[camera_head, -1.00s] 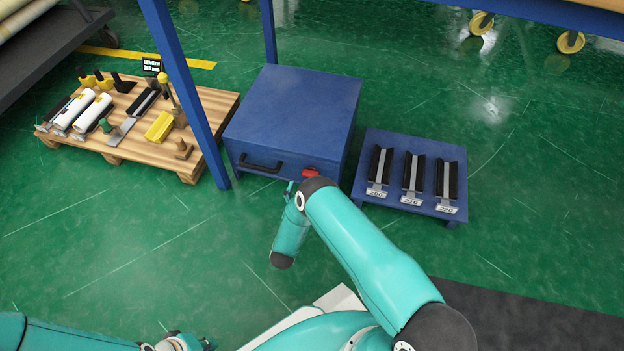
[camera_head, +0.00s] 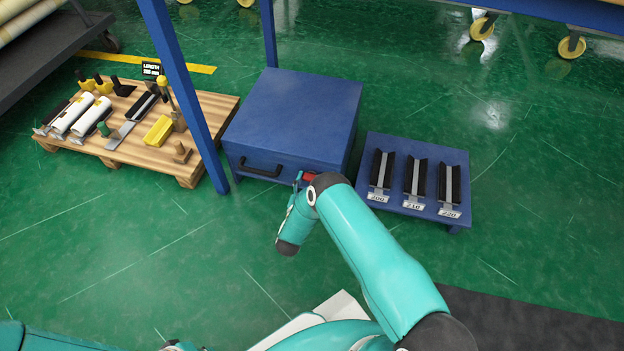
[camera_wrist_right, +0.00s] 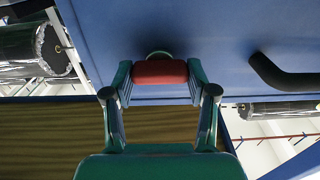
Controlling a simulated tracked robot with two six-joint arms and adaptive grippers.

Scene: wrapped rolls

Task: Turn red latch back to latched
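The red latch (camera_head: 309,177) sits on the front of the blue box (camera_head: 292,115), near its right corner. In the right wrist view the latch (camera_wrist_right: 160,72) is a red bar lying crosswise against the blue face. My right gripper (camera_wrist_right: 161,75) has one finger at each end of the bar, and both appear to touch it. In the head view this gripper (camera_head: 302,182) is partly hidden by its own wrist. Only a sliver of my left gripper (camera_head: 178,346) shows at the bottom edge, so its fingers cannot be made out.
A black handle (camera_head: 260,167) is on the box front, left of the latch. A low blue stand (camera_head: 400,145) with several black-padded holders is close on the right. A blue post (camera_head: 185,95) and a wooden pallet (camera_head: 200,155) with rolls are left. Green floor in front is clear.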

